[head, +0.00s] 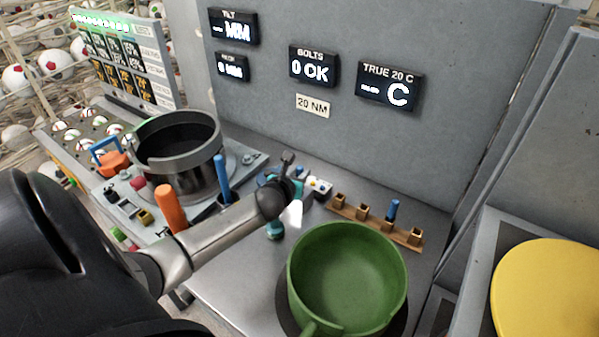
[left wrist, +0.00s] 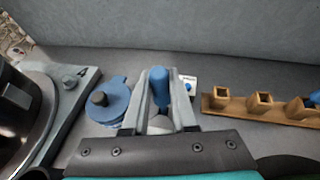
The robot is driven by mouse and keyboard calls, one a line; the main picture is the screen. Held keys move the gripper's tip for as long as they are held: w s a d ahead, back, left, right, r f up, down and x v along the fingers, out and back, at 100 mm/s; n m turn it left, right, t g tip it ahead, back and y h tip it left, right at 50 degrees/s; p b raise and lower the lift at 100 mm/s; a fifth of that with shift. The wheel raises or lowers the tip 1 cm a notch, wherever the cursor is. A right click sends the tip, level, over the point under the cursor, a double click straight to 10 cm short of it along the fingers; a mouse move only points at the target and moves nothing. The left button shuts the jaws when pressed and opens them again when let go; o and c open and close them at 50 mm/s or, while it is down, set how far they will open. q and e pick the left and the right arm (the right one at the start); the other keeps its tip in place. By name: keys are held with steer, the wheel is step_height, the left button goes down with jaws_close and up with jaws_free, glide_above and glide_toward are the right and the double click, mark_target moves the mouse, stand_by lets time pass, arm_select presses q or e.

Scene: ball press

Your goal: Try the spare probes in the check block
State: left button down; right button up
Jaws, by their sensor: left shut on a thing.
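My left gripper (head: 288,176) is shut on a blue probe (left wrist: 159,90), which stands upright between its fingers in the left wrist view. In the head view the gripper mostly hides this probe. A small white block with a blue spot (head: 320,187) is just right of the gripper; it also shows behind the right finger in the left wrist view (left wrist: 189,84). I cannot tell whether it is the check block. A wooden rack with square sockets (head: 347,208) stands to the right, with another blue probe (head: 393,209) in one socket. My right gripper is not in view.
A green bowl (head: 347,275) stands in front of the rack. A dark metal ring (head: 180,145), an orange handle (head: 170,208) and a blue handle (head: 221,178) stand left. A blue round part (left wrist: 110,102) is left of the fingers. A grey panel with displays (head: 313,66) rises behind.

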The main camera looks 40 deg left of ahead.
stand_by(0.3)
arm_select(q)
steer(key=shift+f, duration=0.2)
steer(key=c, duration=0.6)
jaws_free()
steer(key=shift+s+f, duration=0.1)
steer(key=shift+s, duration=0.1)
steer(key=p+v, duration=0.2)
steer(key=v, duration=1.3)
steer(key=shift+r, duration=0.2)
steer(key=shift+d, duration=0.1)
